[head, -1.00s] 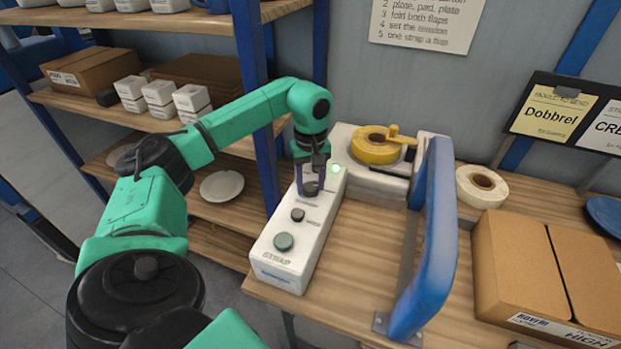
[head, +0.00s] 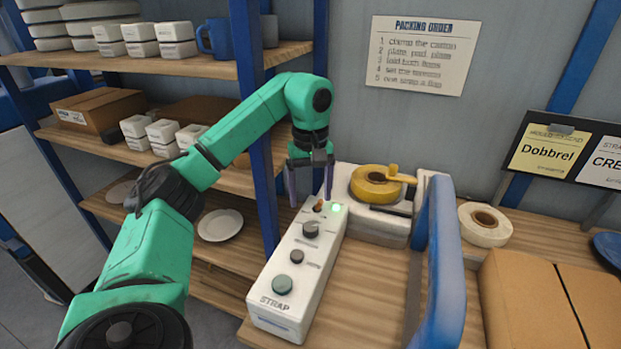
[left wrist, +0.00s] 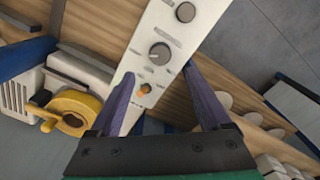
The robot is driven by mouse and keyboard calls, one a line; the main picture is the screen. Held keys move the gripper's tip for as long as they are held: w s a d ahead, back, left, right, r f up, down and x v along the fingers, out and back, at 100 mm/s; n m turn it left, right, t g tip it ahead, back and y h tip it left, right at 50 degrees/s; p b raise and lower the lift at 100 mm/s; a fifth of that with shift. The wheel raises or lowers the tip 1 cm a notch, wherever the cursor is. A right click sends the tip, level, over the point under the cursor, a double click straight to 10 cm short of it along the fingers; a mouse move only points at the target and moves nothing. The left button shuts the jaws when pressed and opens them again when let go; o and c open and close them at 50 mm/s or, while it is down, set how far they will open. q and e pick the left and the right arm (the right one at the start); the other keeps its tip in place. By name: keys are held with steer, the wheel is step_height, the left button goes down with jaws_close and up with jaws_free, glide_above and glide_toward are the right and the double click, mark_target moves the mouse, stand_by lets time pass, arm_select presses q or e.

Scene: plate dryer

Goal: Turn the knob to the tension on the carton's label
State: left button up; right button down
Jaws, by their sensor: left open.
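The white strap control box (head: 270,302) stands on the bench. It carries a larger dark knob (head: 311,229), a smaller dark knob (head: 297,256), a green button (head: 282,284), an orange switch (head: 318,206) and a lit green lamp (head: 337,209). My left gripper (head: 311,202) is open and empty above the switch end of the box. In the left wrist view the larger knob (left wrist: 160,52) lies just beyond the open fingertips (left wrist: 158,72), with nothing gripped. Its scale lettering is too blurred to read. The brown carton (head: 530,295) stands at right; its label is outside the present views.
A blue arch (head: 440,260) stands right of the box. A yellow tape roll (head: 376,186) sits on a white unit behind, and a pale roll (head: 485,224) lies farther right. A blue shelf post (head: 255,120) rises close behind my left arm.

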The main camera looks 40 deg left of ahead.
arm_select(q)
step_height(320, 180, up, 6)
steer(key=p, duration=0.2)
steer(key=shift+f+p, duration=0.2)
steer(key=shift+p, duration=0.15)
steer(key=shift+f, duration=0.1)
